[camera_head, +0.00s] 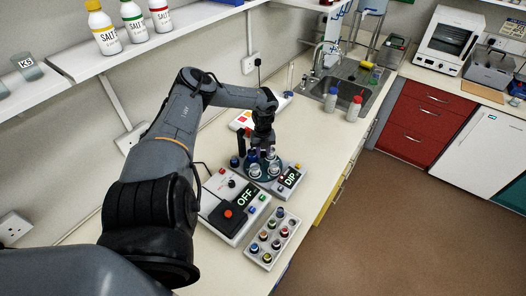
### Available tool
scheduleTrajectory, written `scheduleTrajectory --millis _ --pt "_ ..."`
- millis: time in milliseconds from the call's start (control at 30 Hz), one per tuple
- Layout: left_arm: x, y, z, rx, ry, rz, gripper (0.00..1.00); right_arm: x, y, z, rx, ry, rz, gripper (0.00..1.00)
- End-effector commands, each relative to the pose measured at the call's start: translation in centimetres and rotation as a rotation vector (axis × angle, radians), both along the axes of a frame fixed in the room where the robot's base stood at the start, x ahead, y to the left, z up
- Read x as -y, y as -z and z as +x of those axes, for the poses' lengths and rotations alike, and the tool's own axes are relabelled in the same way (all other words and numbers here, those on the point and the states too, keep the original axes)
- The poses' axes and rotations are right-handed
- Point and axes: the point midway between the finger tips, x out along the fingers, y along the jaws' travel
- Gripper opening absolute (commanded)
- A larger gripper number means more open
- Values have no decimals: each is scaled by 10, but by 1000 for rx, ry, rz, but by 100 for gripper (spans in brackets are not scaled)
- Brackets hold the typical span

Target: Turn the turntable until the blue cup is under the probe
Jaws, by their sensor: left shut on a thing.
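The round dark turntable (262,178) stands on the bench with several small clear cups on it. Two clear cups (255,171) show at its near side. Blue patches (253,157) show behind them, but I cannot tell which cup is the blue one. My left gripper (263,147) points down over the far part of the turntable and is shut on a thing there. The gripper hides that thing, so I cannot tell what it is. I cannot make out the probe. My right gripper is not in view.
A control box (232,212) reading OFF and a smaller box (289,181) reading DIP flank the turntable. A grey rack (271,240) of coloured vials lies nearer. Two bottles (354,109) stand by the sink (343,90). A shelf (112,63) overhangs the left wall.

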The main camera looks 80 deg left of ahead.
Motion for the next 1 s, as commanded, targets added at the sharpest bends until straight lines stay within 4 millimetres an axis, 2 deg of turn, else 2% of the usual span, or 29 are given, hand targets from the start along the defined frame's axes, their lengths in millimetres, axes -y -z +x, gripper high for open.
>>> scheduleTrajectory --millis 300,333,500,833,1000 --pt "0 -1 0 0 0 -1 0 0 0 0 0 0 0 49" --pt "0 -1 0 0 0 -1 33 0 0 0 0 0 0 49" --pt "0 -1 0 0 0 0 56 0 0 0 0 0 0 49" --pt "-1 -3 0 0 0 1 56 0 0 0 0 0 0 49" --pt "-1 -19 0 0 2 3 56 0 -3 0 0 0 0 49"
